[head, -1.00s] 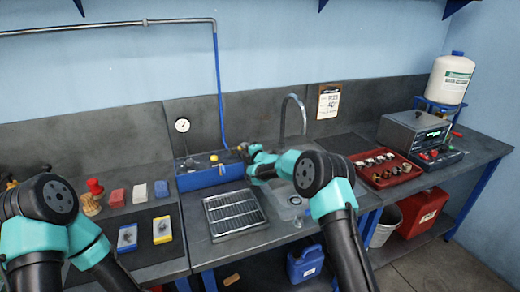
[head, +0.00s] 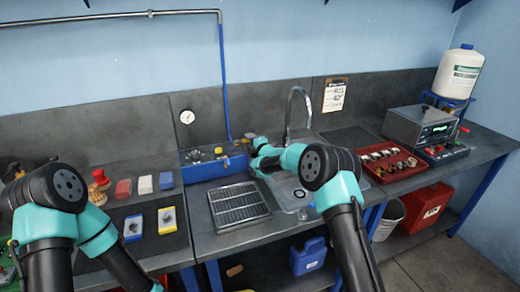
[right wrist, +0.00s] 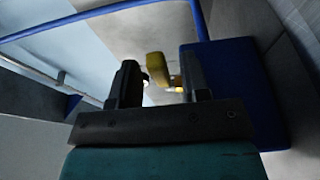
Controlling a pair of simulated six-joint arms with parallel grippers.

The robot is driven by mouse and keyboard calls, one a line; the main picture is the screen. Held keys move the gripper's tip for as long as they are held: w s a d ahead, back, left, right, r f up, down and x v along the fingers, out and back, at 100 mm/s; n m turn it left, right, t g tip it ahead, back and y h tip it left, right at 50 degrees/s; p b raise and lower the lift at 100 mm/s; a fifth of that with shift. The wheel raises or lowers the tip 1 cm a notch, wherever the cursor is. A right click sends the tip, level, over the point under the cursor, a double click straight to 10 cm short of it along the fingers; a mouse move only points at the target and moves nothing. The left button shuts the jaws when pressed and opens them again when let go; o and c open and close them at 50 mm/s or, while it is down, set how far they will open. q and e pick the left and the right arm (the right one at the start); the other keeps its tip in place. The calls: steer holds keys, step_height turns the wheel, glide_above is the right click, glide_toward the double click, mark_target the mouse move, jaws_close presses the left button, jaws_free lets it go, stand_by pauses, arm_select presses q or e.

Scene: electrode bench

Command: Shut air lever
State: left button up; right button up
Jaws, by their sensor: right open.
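The blue air box (head: 200,168) stands at the back of the bench, with a blue hose running up the wall from it. My right gripper (head: 247,141) is at its right end, near the foot of the hose, small and partly hidden by my own wrist. In the right wrist view my right gripper (right wrist: 160,88) is open. The yellow lever (right wrist: 156,68) shows in the gap just beyond the fingertips; I cannot tell whether either finger touches it. The blue box (right wrist: 240,95) fills the right side of that view. My left arm is at the left of the head view; its gripper does not show.
A slatted black tray (head: 239,204) lies in front of the box. The tap (head: 289,105) and sink (head: 292,195) are to the right of my gripper. A red tray (head: 385,163) of small parts stands further right. A round gauge (head: 187,116) is on the wall behind.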

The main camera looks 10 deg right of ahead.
steer(key=v, duration=1.7)
steer(key=shift+s, duration=0.1)
